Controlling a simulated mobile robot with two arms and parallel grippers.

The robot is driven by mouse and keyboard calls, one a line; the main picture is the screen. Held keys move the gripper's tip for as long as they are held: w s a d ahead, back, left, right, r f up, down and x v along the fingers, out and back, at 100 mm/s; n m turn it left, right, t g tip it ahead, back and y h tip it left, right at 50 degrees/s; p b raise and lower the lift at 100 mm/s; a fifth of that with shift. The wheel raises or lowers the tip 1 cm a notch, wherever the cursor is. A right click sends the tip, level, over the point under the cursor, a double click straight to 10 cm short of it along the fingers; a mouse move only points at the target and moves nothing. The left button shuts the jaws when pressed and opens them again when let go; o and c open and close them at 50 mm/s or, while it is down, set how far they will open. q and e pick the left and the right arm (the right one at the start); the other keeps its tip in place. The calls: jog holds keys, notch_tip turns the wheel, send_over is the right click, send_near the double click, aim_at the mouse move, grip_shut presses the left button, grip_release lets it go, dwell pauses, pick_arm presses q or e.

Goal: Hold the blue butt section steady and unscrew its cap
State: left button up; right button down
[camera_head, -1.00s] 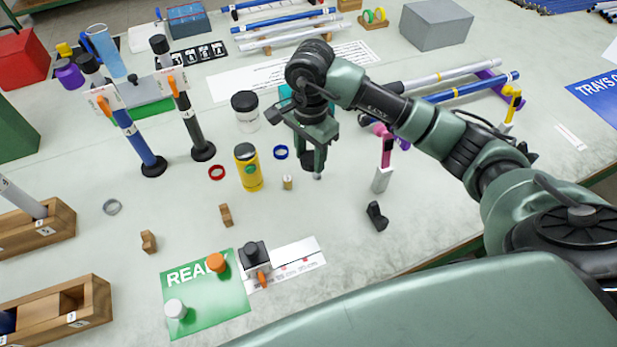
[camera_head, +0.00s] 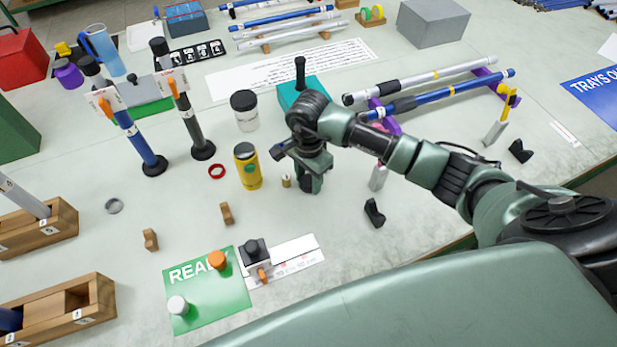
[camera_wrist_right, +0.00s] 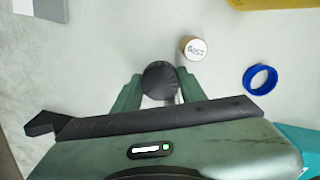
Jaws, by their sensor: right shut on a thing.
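A blue rod with a black sleeve (camera_head: 435,98) lies on purple rests at the right back, beside a pale grey rod. Another blue rod (camera_head: 140,145) stands upright in a black foot at the left. I cannot tell which is the butt section, and its cap is not clearly distinguishable. My right gripper (camera_head: 309,183) is low over the middle of the table, apart from both rods. In the wrist view it (camera_wrist_right: 160,88) is shut on a dark round-topped piece (camera_wrist_right: 160,78); its lower part is mostly hidden. My left gripper is not in view.
A small tan-sided cylinder (camera_wrist_right: 193,48) and a blue ring (camera_wrist_right: 260,79) are close to the right gripper. A yellow jar (camera_head: 247,168) stands to its left, a black notched block (camera_head: 374,213) to its right. A teal block (camera_head: 290,93) stands behind.

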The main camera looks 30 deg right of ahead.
aim_at(308, 181)
jog(key=shift+f, duration=0.2)
jog(key=c, duration=0.8)
grip_release()
jog(key=shift+r, duration=0.1)
jog(key=shift+r+p, duration=0.3)
jog(key=shift+w+r+b, duration=0.1)
jog(key=shift+r+b, duration=0.2)
jog(key=shift+b, duration=0.05)
notch_tip(308, 181, up, 11)
jog(key=shift+r+b, duration=0.1)
jog(key=shift+b, duration=1.15)
